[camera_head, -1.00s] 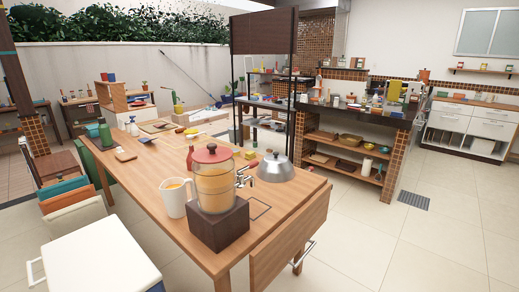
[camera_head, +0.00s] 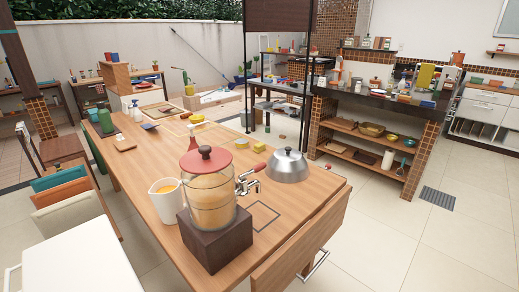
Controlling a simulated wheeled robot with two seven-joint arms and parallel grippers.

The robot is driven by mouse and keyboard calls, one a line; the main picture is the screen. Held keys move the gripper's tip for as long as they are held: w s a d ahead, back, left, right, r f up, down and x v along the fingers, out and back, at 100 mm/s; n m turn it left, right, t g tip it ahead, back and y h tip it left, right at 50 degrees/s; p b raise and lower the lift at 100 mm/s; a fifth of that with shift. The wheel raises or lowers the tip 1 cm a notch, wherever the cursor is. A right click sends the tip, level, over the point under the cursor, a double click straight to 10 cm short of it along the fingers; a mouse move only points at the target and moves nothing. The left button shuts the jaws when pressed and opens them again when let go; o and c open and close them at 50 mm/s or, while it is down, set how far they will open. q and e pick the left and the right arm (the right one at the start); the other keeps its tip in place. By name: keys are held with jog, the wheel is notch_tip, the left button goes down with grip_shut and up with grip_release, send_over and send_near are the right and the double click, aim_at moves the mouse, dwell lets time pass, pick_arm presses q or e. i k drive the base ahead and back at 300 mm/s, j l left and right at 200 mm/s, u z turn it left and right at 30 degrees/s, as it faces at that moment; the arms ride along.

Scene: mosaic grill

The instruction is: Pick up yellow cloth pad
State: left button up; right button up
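A yellow block-like item (camera_head: 241,143) lies on the wooden table, behind the drink dispenser and left of the metal dome. A second small yellow item (camera_head: 197,118) lies farther back on the same table. A yellow upright piece (camera_head: 425,76) stands on the dark counter at the right. All are small in the view, and I cannot tell which is the yellow cloth pad. Neither of my grippers is in view.
The wooden table (camera_head: 150,178) holds a drink dispenser (camera_head: 211,190), a white pitcher (camera_head: 166,203) and a metal dome (camera_head: 287,167). Chairs (camera_head: 62,205) line its left side. The dark counter (camera_head: 380,97) is crowded.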

aim_at(258, 148)
jog(key=i+l, duration=0.15)
jog(key=l, duration=0.25)
jog(key=i+l, duration=0.1)
jog(key=l, duration=0.35)
jog(key=i+l+z, duration=0.9)
jog(key=i, duration=0.35)
jog(key=i+z, duration=0.25)
jog(key=i, duration=1.05)
jog(key=i+u, duration=0.75)
jog(key=u, duration=0.2)
jog(key=i+l+u, duration=0.15)
jog(key=i+u, duration=0.5)
jog(key=u, duration=0.3)
jog(key=i+u, duration=0.2)
jog(key=u, duration=0.3)
jog(key=i+u, duration=0.2)
jog(key=u, duration=0.25)
jog(key=i+l+u, duration=0.1)
jog(key=u, duration=0.4)
jog(key=i+l+u, duration=0.1)
jog(key=l+u, duration=0.25)
jog(key=u, duration=0.15)
jog(key=i+l+u, duration=0.1)
jog(key=l+u, duration=0.15)
jog(key=u, duration=0.25)
